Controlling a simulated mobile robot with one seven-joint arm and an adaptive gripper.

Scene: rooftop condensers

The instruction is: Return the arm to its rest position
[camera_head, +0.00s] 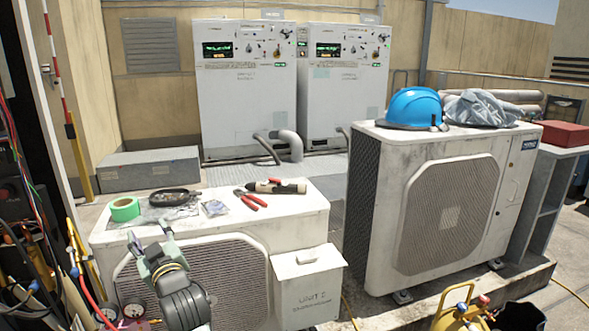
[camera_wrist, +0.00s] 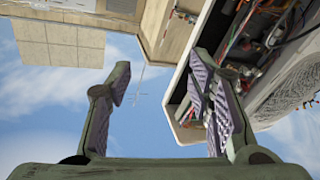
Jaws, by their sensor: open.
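My gripper (camera_head: 149,232) is at the lower left of the head view, in front of the near left condenser unit (camera_head: 255,262). Its fingers point upward and it looks empty. In the wrist view the two fingers (camera_wrist: 162,80) stand wide apart with nothing between them. Behind them are sky, wall panels and an open box with wires. In the head view my gripper and wrist cover part of that unit's fan grille (camera_head: 240,275). I cannot tell how much gap there is between my gripper and the unit.
Wires and hoses (camera_head: 30,250) crowd the left edge. A second condenser (camera_head: 440,210) bears a blue hard hat (camera_head: 413,107) and grey cloth (camera_head: 480,108).

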